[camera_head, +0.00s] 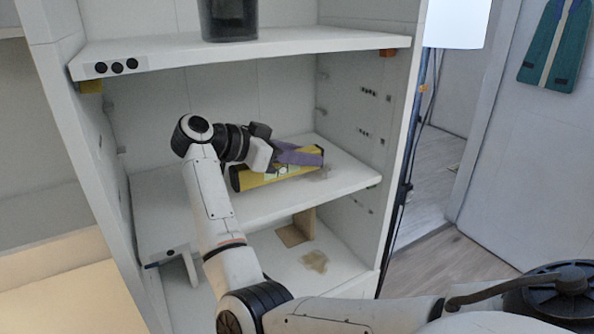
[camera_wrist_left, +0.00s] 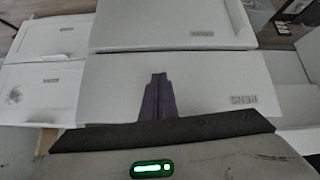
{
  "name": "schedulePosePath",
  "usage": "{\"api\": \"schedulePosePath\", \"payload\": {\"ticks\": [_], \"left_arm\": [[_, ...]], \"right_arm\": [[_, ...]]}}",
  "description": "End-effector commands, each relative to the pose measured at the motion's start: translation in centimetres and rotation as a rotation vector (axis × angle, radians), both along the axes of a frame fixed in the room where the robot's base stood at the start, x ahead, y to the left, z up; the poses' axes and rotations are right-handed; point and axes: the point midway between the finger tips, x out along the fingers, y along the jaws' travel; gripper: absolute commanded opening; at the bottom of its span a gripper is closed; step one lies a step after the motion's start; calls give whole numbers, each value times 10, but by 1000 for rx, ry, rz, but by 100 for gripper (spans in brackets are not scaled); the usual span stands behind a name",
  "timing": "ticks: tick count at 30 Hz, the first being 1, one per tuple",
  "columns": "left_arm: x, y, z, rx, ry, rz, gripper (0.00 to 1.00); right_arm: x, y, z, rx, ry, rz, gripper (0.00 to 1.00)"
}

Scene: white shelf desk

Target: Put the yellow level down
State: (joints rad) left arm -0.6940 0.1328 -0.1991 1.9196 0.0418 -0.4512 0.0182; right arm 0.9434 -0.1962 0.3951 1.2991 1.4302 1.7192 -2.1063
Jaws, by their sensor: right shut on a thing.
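The yellow level (camera_head: 255,181) is a long yellow bar with dark ends, in the head view on or just above the middle shelf board (camera_head: 250,208). It lies slantwise, its right end farther back. I cannot tell whether its whole underside touches the board. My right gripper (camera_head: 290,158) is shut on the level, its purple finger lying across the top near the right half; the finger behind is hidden. My left gripper (camera_wrist_left: 156,97) shows only in the left wrist view, its dark fingers together and empty, in front of a white drawer front marked PENS.
The upper board (camera_head: 290,46) of the white shelf unit hangs above my right arm and carries a dark container (camera_head: 228,18). The lower board (camera_head: 330,262) has a small wooden block (camera_head: 304,222).

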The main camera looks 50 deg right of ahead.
Motion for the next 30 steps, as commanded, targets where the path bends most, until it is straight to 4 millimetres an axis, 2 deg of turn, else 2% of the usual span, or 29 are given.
{"api": "schedulePosePath", "payload": {"ticks": [10,21,22,24,30], "left_arm": [[4,-1,4,-2,-11,-1,0],[12,1,10,0,-26,3,0],[12,2,9,0,-26,3,0],[12,2,9,1,-27,4,0],[11,2,8,1,-25,4,0]], "right_arm": [[0,0,-38,-2,1,-1,0],[0,0,-42,-1,0,0,0],[0,0,-42,-1,0,0,30],[0,0,-42,0,0,0,42],[0,0,-42,0,0,0,44]]}}
